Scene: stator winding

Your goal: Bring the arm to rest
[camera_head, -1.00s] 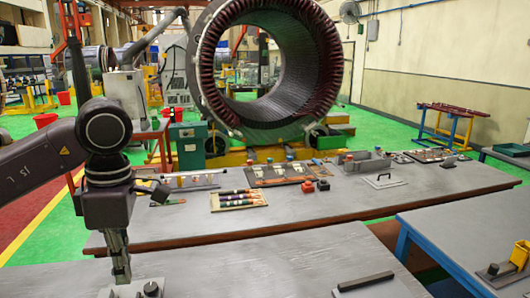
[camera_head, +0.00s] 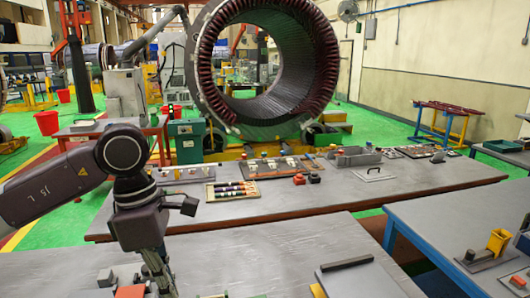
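My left arm (camera_head: 60,185) comes in from the left, bent at a dark round joint, with the wrist hanging down over the near grey table (camera_head: 235,262). My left gripper (camera_head: 160,280) points down at the bottom edge of the view, slightly tilted. Its fingertips are cut off or too small to make out, so I cannot tell whether it is open or holds anything. An orange-red block (camera_head: 130,291) and a small grey part (camera_head: 105,278) lie just left of it on the near table. My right gripper is not in view.
A flat plate with a dark handle (camera_head: 346,264) lies on the near table's right. The long table behind (camera_head: 330,198) bears several coloured rolls (camera_head: 231,190) and trays. A blue-legged table (camera_head: 425,222) at right holds a yellow block (camera_head: 498,242). The large stator (camera_head: 270,70) stands behind.

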